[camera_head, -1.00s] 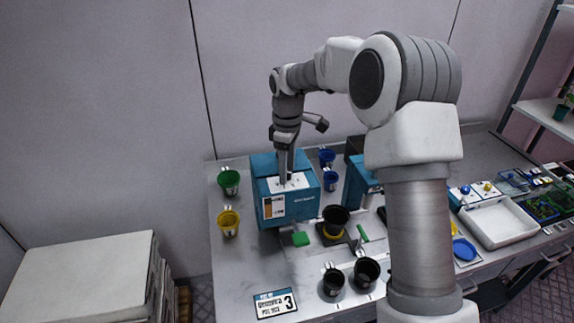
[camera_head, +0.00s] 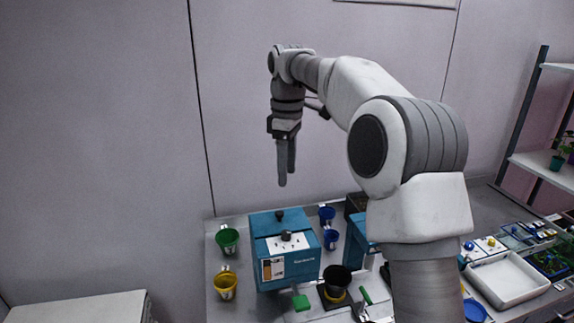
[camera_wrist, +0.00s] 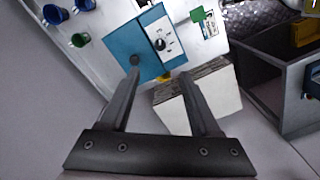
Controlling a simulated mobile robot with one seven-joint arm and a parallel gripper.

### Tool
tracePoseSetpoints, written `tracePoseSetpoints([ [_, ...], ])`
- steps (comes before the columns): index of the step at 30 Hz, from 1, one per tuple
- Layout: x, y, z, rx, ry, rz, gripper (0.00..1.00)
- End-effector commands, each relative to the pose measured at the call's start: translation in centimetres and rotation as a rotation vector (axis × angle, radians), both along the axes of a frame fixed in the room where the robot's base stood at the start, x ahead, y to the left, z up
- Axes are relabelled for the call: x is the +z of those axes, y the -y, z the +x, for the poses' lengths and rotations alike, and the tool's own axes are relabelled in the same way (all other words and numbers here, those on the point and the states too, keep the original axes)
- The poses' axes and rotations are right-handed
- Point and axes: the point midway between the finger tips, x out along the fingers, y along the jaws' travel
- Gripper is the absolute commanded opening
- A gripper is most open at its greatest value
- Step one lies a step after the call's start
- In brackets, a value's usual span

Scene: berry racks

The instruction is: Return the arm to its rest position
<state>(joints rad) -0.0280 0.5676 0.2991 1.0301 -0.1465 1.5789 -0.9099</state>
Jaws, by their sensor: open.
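My gripper (camera_head: 284,179) hangs pointing down in the air above a blue box, with a clear gap between its fingertips and the box top. My arm reaches up and over to it from the right. In the wrist view, my gripper's two fingers (camera_wrist: 158,72) are apart with nothing held between them. The blue box (camera_head: 294,271) stands on the table and has a white panel with a black knob, plus another black knob behind it. It also shows beyond the fingers in the wrist view (camera_wrist: 124,42).
The table (camera_head: 240,304) holds a green cup (camera_head: 227,239), a yellow cup (camera_head: 225,284), blue cups (camera_head: 331,239) and a black pot (camera_head: 337,278). A white tray (camera_head: 508,279) lies at right. A shelf rack (camera_head: 545,171) stands far right. The air left of my gripper is clear.

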Motion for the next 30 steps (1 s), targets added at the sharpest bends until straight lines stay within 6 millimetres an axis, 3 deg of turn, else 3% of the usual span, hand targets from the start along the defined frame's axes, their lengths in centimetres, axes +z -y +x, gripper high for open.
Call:
tracePoseSetpoints([
  [13, 0.5, 0.0, -0.1, -0.002, 0.001, 0.0, 0.63],
  [17, 1.1, 0.2, -0.9, -0.028, 0.017, -0.007, 0.63],
  [30, 4.0, 3.3, -9.2, -0.33, 0.168, -0.024, 0.63],
])
